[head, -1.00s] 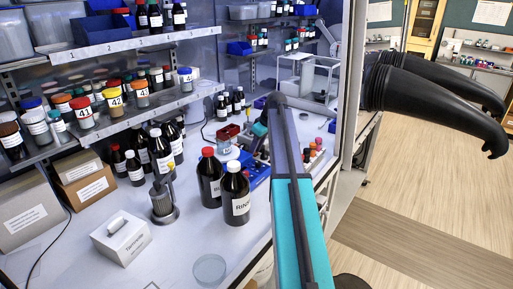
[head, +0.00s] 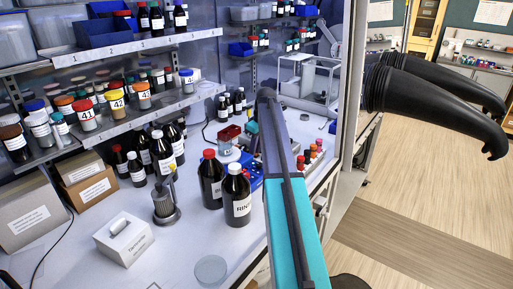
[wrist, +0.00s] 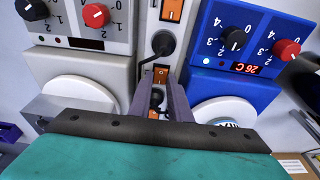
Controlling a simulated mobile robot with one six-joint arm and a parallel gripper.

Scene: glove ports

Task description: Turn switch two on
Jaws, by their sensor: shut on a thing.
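In the wrist view, upside down, a pale switch strip (wrist: 167,36) with orange rocker switches runs between two devices. One orange rocker (wrist: 161,73) is just beyond my fingertips, and another (wrist: 172,10) is at the top edge. A further orange patch shows low between my fingers. Which switch is number two, and whether it is on, I cannot tell. My gripper (wrist: 160,84) has its grey fingers on either side of the strip, with a gap between them, and appears shut on it. A black plug shows near them. In the head view my arm hides the gripper.
A grey device (wrist: 88,60) and a blue device (wrist: 215,75) with knobs flank the strip closely. In the head view, dark bottles (head: 237,200) stand left of my arm, with a glass dish (head: 211,269) in front. Black gloves (head: 430,95) stick out at right.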

